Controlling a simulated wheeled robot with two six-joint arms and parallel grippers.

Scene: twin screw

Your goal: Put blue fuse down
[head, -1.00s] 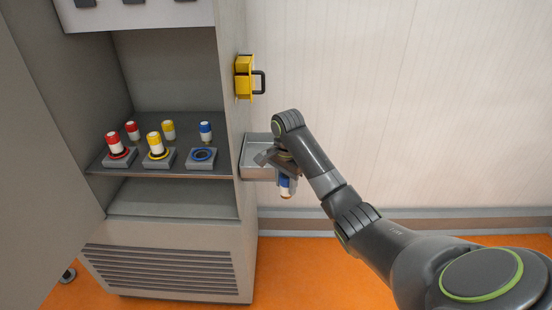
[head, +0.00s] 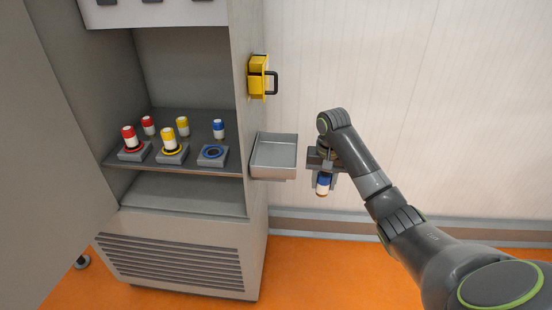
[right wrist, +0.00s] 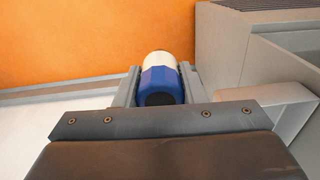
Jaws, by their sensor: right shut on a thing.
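My right gripper (head: 322,172) is shut on a blue fuse (head: 323,184), which has a blue upper part and a white lower part. The gripper holds it in the air to the right of the cabinet's side tray. In the right wrist view the fuse (right wrist: 160,84) sits between the two fingers (right wrist: 158,88), with orange floor beyond. The grey tray (head: 275,174) on the cabinet's side looks empty. A blue-ringed socket (head: 212,153) on the cabinet shelf is empty. My left gripper is not in view.
The open cabinet's shelf (head: 200,168) holds red fuses (head: 129,137), yellow fuses (head: 169,139) and another blue fuse (head: 218,128) at the back. A yellow box with a black handle (head: 260,76) is on the cabinet's side. The cabinet door (head: 50,150) stands at the left.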

